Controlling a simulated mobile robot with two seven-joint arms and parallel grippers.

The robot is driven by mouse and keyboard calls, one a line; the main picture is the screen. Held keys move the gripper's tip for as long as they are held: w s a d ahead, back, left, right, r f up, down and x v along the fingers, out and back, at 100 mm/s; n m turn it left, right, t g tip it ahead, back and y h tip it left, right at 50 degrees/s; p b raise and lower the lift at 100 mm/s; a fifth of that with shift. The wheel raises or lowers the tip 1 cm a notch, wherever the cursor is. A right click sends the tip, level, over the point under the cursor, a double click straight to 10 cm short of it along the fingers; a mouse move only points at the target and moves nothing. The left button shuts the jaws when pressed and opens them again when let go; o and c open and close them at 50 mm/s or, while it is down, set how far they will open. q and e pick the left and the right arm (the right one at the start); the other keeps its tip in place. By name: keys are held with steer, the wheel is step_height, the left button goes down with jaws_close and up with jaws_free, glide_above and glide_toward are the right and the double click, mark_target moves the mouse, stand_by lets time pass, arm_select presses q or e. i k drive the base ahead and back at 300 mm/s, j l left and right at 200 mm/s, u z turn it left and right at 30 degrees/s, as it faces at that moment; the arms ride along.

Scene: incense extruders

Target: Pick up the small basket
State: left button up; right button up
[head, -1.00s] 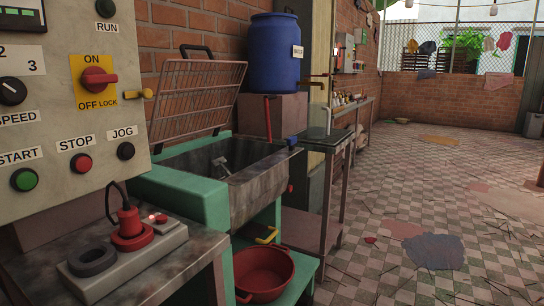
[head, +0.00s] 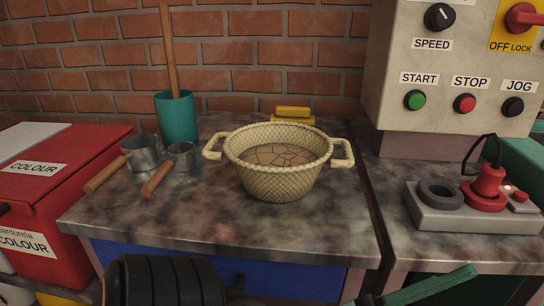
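The small basket (head: 278,180) is cream-coloured and woven, with a loop handle on its left and right sides. It stands upright on the mottled grey worktop (head: 240,230) in the middle of the head view. Cracked brown material (head: 277,155) shows inside it. Nothing is touching its handles. I cannot make out either of my grippers in the head view.
Two metal scoops (head: 142,155) with wooden handles and a teal cup (head: 177,117) are left of the basket. A yellow object (head: 293,113) is behind it. A control panel (head: 455,60) stands right. A black ribbed object (head: 165,280) and green handle (head: 430,287) are in front.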

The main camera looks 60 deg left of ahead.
mark_target(277, 162)
steer(key=u, duration=1.95)
